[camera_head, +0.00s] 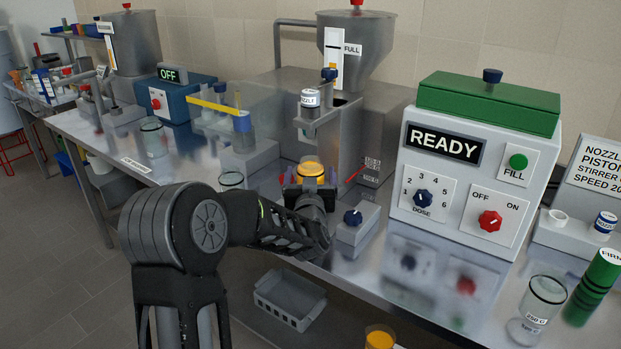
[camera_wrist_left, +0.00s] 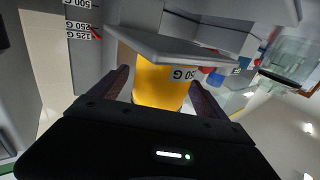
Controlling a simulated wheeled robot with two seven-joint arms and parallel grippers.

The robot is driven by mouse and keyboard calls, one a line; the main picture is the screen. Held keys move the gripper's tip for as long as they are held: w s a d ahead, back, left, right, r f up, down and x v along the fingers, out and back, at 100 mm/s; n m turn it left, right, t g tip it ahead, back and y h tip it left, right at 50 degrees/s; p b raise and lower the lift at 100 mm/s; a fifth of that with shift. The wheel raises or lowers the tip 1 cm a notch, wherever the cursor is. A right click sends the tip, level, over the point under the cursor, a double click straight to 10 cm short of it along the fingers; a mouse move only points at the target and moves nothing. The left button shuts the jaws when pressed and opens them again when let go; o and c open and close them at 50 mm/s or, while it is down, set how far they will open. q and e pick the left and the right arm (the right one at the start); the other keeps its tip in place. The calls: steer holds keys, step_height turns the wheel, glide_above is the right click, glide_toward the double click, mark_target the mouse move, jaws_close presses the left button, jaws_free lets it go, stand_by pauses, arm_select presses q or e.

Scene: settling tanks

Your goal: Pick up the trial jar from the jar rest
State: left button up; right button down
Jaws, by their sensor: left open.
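A jar with orange-yellow contents (camera_head: 311,169), which I take as the trial jar, stands under the grey dispensing machine (camera_head: 343,130). In the left wrist view this jar (camera_wrist_left: 160,82) stands between my finger pads, and its label ends in "50 G". A grey plate (camera_wrist_left: 185,46) hides its top there. My left gripper (camera_head: 311,190) is open around the jar; the wrist view shows its two fingers (camera_wrist_left: 160,97) one on each side. I cannot tell whether they touch it. The jar's base and what it rests on are hidden. My right gripper is not in view.
A small box with a blue knob (camera_head: 357,224) stands just right of the gripper. An empty glass (camera_head: 231,180) is to its left. A control box reading READY (camera_head: 450,175) and a 250 G glass (camera_head: 541,300) stand to the right. A grey crate (camera_head: 290,298) sits below.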

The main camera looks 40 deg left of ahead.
mark_target(311, 169)
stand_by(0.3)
arm_select(q)
steer(key=c, duration=1.6)
steer(key=shift+r, duration=0.15)
steer(key=shift+r, duration=0.5)
steer(key=shift+s+d+r, duration=0.15)
steer(key=shift+s+r, duration=0.05)
steer(key=shift+r, duration=0.35)
steer(key=shift+s+d+r, duration=0.15)
steer(key=shift+r, duration=0.4)
steer(key=b+v, duration=0.1)
steer(key=v, duration=1.6)
steer(key=shift+s+b, duration=0.1)
steer(key=shift+b, duration=0.3)
